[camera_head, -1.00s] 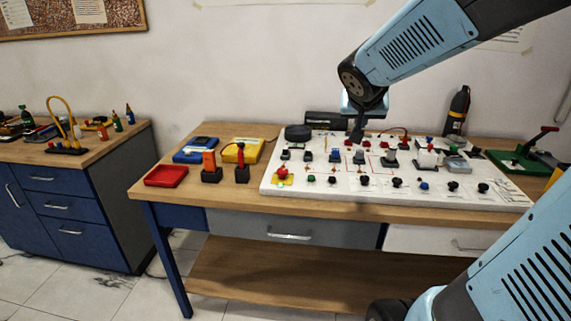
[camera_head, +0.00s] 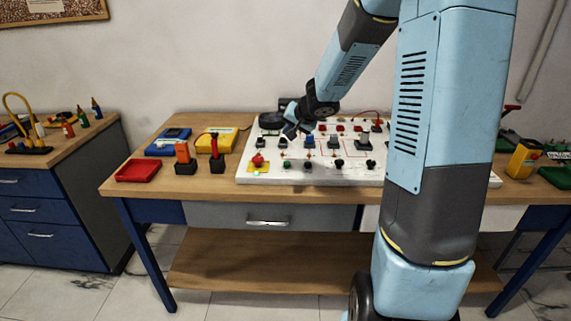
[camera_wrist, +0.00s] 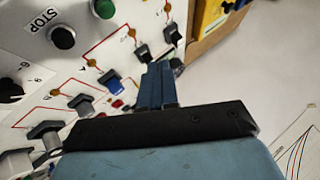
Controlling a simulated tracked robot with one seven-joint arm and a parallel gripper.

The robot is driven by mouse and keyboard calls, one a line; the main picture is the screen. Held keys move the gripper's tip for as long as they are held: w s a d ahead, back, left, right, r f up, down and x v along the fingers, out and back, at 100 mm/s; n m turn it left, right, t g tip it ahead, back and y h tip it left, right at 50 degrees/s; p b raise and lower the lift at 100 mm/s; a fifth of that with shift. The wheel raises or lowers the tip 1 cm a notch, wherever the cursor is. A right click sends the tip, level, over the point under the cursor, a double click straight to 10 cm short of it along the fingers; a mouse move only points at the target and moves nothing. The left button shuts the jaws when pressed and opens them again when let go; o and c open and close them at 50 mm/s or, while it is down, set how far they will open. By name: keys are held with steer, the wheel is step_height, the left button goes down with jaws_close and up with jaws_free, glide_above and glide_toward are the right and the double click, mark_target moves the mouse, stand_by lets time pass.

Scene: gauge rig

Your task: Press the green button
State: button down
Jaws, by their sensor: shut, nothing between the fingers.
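The green button (camera_head: 286,164) is a small round knob near the front left of the white panel (camera_head: 345,179). It also shows at the top edge of the wrist view (camera_wrist: 104,8), partly cut off. My gripper (camera_head: 290,131) is over the back left part of the panel, behind the green button and apart from it. In the wrist view my gripper's blue fingers (camera_wrist: 157,70) are together and empty, near a black switch, with the green button up and to the left of them.
A dark button (camera_wrist: 62,37) labelled STOP sits beside the green one. A red mushroom button (camera_head: 258,160) on a yellow base stands at the panel's left corner. Several switches fill the panel behind. Orange and red tools (camera_head: 183,154) stand left of the panel.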

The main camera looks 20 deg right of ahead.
mark_target(289, 164)
stand_by(0.3)
steer(key=shift+f, duration=4.35)
steer(key=shift+f, duration=0.15)
steer(key=shift+s+f, duration=0.1)
steer(key=shift+f, duration=0.1)
steer(key=shift+f, duration=0.5)
steer(key=shift+r, duration=0.95)
steer(key=shift+r, duration=2.5)
